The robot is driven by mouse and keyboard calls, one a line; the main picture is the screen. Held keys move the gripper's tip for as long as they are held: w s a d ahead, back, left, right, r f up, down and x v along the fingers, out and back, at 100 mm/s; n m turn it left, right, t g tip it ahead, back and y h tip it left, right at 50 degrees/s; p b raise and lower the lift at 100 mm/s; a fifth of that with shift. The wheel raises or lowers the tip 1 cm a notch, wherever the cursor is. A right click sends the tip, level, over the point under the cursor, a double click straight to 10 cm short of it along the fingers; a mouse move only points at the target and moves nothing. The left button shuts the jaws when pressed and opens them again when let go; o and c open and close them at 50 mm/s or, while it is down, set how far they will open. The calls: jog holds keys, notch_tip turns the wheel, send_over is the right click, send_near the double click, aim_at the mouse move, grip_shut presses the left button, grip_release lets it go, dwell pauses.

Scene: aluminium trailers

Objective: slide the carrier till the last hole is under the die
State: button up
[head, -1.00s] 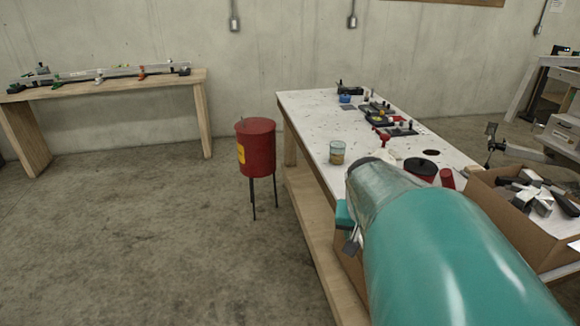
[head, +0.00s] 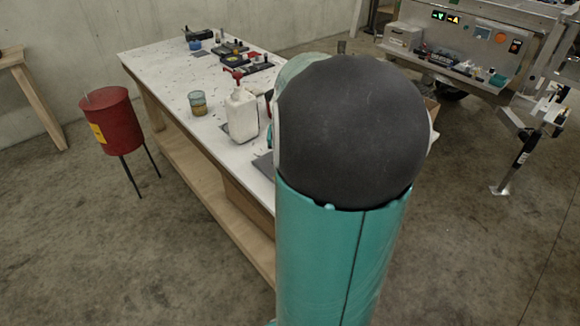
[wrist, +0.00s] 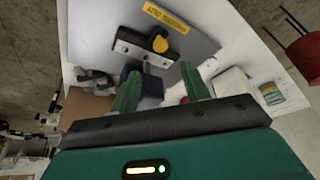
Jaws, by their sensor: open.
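My gripper (wrist: 160,88) is open in the wrist view, its two green fingers apart over the workbench. Just beyond the fingertips is a light metal bar (wrist: 130,48) with dark holes or screws and a yellow knob (wrist: 159,43). It lies against a grey plate (wrist: 100,22) with a yellow label. A dark block (wrist: 150,86) shows between the fingers; I cannot tell whether they touch it. I cannot tell for sure which part is the carrier or the die. In the head view my arm hides the gripper and this part of the bench.
The white-topped workbench (head: 160,72) holds a white pump bottle (head: 242,115), a glass jar (head: 198,104) and dark tools at its far end. A red bin on legs (head: 112,122) stands left of it. A trailer (head: 470,35) stands at the back right. Open floor lies between.

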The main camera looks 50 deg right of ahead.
jog(key=x, duration=0.9)
jog(key=shift+w+f, duration=0.1)
jog(key=shift+f, duration=0.25)
